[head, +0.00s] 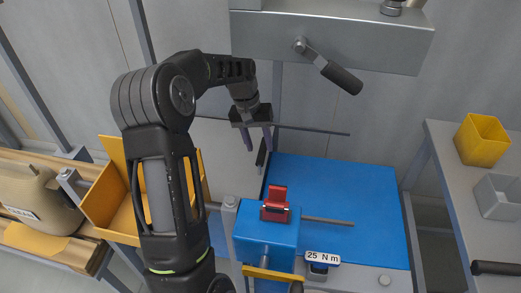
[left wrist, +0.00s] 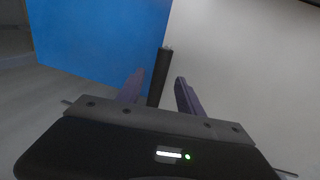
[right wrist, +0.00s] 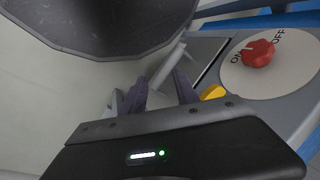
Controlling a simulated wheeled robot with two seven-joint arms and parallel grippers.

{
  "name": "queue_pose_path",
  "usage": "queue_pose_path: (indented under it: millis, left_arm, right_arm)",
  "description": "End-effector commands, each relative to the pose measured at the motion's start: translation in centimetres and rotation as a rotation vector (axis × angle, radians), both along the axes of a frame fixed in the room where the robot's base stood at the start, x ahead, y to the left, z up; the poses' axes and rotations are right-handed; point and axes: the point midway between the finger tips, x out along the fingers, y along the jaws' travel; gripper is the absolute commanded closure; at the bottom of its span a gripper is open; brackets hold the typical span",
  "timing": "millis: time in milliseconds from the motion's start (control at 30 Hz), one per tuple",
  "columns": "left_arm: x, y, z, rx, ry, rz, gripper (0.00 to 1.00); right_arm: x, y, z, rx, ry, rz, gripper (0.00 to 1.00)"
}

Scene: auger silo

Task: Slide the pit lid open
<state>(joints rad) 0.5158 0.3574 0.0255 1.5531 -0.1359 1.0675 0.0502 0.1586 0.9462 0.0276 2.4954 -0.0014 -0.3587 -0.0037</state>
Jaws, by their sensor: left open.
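A large flat blue panel (head: 340,190), which I take to be the pit lid, lies right of my left gripper (head: 257,142) in the head view. A short black bar (head: 261,153), like a handle, stands at the panel's left edge. In the left wrist view the black bar (left wrist: 160,75) shows between the spread purple fingers of my left gripper (left wrist: 158,95), with gaps on both sides. The blue panel (left wrist: 95,35) fills the upper left there. My left gripper is open. My right gripper (right wrist: 160,92) shows in its own wrist view with its fingers apart.
A blue block with a red clamp (head: 274,205) stands before the panel, beside a "25 N m" label (head: 322,257). A grey housing with a black-handled crank (head: 340,76) hangs above. A yellow bin (head: 482,140) sits right. A red ON/OFF knob (right wrist: 258,53) is near my right gripper.

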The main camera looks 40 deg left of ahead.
Motion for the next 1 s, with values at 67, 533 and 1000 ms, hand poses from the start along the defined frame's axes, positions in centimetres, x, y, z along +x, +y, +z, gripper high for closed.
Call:
queue_pose_path:
  millis: [67, 533, 1000]
  left_arm:
    - [0.1, -0.3, -1.2, -0.001, 0.003, -0.001, 0.56]
    - [0.3, -0.5, -2.8, 0.001, 0.0, 0.0, 0.57]
    - [0.3, -0.5, -2.7, 0.001, 0.0, 0.0, 0.96]
  right_arm:
    - [0.0, 0.0, -0.1, 0.0, 0.0, 0.0, 0.64]
    - [0.0, 0.0, -0.2, 0.0, 0.0, 0.0, 0.64]
    - [0.0, 0.0, -0.2, 0.0, 0.0, 0.0, 0.64]
